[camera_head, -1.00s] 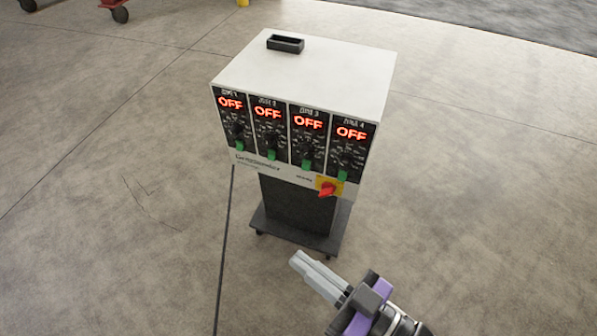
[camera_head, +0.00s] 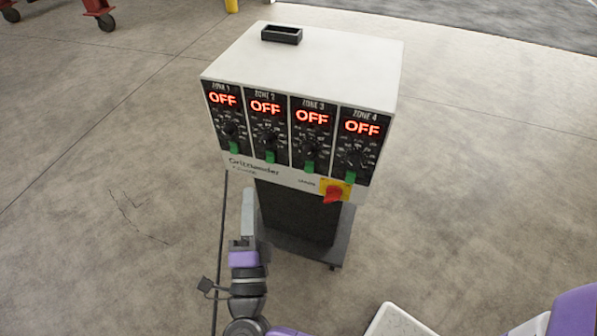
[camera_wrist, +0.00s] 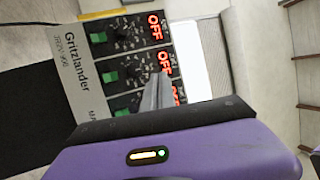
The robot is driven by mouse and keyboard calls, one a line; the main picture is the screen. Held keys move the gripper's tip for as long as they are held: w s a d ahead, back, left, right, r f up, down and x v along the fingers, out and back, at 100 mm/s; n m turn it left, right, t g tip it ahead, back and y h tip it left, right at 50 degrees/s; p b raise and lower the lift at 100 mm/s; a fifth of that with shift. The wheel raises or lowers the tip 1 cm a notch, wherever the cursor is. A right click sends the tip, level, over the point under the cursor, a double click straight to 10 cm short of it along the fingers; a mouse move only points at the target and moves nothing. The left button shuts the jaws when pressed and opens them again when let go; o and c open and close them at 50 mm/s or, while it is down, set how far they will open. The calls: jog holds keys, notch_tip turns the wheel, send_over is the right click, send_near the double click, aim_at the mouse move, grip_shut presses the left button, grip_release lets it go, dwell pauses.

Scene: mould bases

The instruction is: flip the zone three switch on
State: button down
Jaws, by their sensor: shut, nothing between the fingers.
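The controller box has four black zone panels on its front, all showing red OFF. The zone three switch (camera_head: 309,166) is a green rocker at the bottom of the third panel from the left, below a dial. In the wrist view the panel appears turned on its side, and the third green switch down (camera_wrist: 122,112) seems to be zone three. My gripper (camera_head: 248,196) is shut and empty, pointing up, in front of and below the left half of the panel. Its fingers (camera_wrist: 157,88) overlap the panel in the wrist view; I see no contact.
A red rotary knob on a yellow plate (camera_head: 347,188) sits below zone four. Green switches of zone two (camera_head: 270,156) and zone four (camera_head: 350,177) flank zone three closely. A black tray (camera_head: 282,35) lies on the white top.

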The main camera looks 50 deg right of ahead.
aim_at(306, 161)
jog(key=s+d+f+m+g+h, duration=0.1)
jog(key=s+d+f+m+g, duration=0.3)
jog(key=f+g, duration=0.4)
jog(key=shift+s+d+f+m, duration=0.15)
jog(key=shift+s+m, duration=0.25)
jog(key=shift+m, duration=0.1)
jog(key=shift+d+h, duration=0.1)
jog(key=shift+h, duration=0.2)
jog(key=x, duration=1.3)
jog(key=shift+w+d, duration=0.25)
jog(key=shift+d, duration=0.1)
